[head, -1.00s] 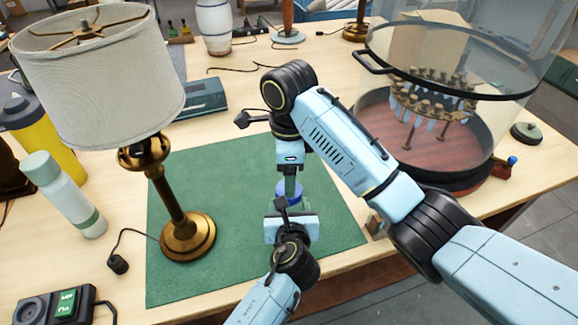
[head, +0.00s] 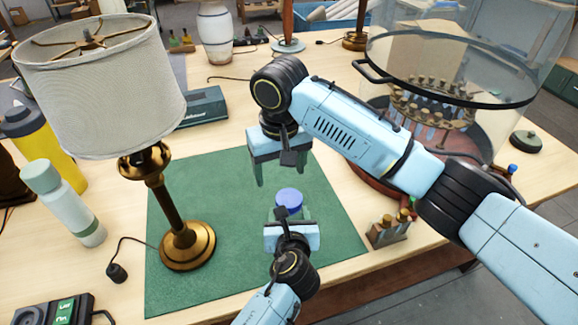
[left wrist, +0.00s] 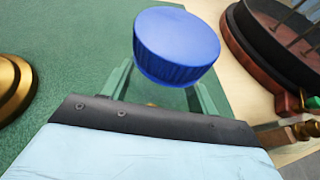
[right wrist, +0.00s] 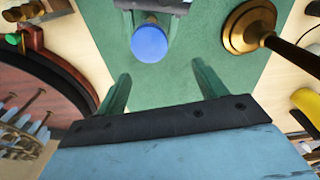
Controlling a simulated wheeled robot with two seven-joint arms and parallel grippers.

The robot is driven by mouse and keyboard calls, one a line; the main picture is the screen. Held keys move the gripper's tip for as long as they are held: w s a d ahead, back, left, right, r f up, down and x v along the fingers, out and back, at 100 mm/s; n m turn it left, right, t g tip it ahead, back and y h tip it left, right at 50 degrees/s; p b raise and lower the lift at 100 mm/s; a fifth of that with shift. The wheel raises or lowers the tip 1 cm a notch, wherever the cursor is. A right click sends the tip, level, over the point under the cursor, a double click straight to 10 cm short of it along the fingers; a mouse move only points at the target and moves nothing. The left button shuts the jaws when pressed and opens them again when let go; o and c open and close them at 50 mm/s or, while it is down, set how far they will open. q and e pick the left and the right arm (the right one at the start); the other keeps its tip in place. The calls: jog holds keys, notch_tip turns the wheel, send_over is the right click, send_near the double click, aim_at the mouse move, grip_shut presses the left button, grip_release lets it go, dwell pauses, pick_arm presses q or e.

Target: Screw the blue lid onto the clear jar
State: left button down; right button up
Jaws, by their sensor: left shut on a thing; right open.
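The blue lid (head: 289,200) sits above the green mat, between the fingers of my left gripper (head: 290,216). In the left wrist view the lid (left wrist: 177,42) looks nearly level and covers what is beneath it. The clear jar is hardly visible under the lid, so I cannot tell how tightly the two fit. My left gripper is shut on the jar, just below the lid. My right gripper (head: 282,177) is open and empty, above and behind the lid, with its fingers pointing down. The right wrist view shows the lid (right wrist: 149,44) beyond its open fingers.
A brass lamp (head: 188,240) stands on the left of the green mat (head: 215,275). A large glass-walled drum (head: 440,80) stands at the right back. A small holder (head: 388,232) with brass-topped pieces is right of the mat. The mat's middle is clear.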

aim_at(289, 198)
jog(key=n, duration=0.4)
jog(key=shift+d+r, duration=0.1)
jog(key=n, duration=0.6)
jog(key=shift+d+r, duration=0.15)
jog(key=n, duration=0.5)
jog(key=shift+s+d+n, duration=0.1)
jog(key=shift+d+n, duration=0.2)
jog(key=shift+n, duration=0.1)
jog(key=n, duration=0.5)
jog(key=shift+s+d+n+g, duration=0.1)
jog(key=shift+d+n+g, duration=0.2)
jog(key=shift+d+n, duration=0.1)
jog(key=shift+f, duration=4)
jog(key=shift+c, duration=0.3)
